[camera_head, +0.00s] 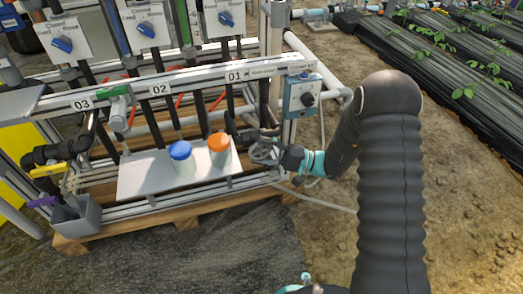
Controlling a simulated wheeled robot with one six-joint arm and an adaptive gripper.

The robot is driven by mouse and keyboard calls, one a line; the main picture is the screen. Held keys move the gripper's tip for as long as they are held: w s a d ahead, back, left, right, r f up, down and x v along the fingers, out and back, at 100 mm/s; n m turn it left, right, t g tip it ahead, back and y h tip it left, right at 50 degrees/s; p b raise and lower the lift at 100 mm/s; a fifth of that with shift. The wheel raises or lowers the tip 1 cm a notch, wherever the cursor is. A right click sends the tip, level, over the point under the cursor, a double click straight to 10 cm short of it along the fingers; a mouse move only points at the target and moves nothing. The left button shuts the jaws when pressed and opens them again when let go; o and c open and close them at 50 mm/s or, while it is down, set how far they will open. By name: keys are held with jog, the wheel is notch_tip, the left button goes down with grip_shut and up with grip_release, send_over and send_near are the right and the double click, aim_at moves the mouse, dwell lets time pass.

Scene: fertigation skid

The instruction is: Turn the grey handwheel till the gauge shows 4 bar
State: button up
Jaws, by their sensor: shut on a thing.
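My gripper (279,153) reaches in from the right at the front right corner of the skid. It is shut on the grey handwheel (262,153), which is small in view and partly covered by the fingers. The handwheel sits just right of the orange-capped container. How far the wheel is turned cannot be told. No gauge face with a readable needle shows in this view.
A grey shelf (140,180) bears a blue-capped container (181,160) and an orange-capped container (219,150), close left of my gripper. A blue control box (301,96) with a black knob stands above it. A thin hose (325,204) lies below. Bare soil (470,220) is at right.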

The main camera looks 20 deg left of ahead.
dwell(0.3)
jog(key=o, duration=1.2)
jog(key=shift+c, duration=0.2)
jog(key=shift+d, duration=0.1)
jog(key=v, duration=1.2)
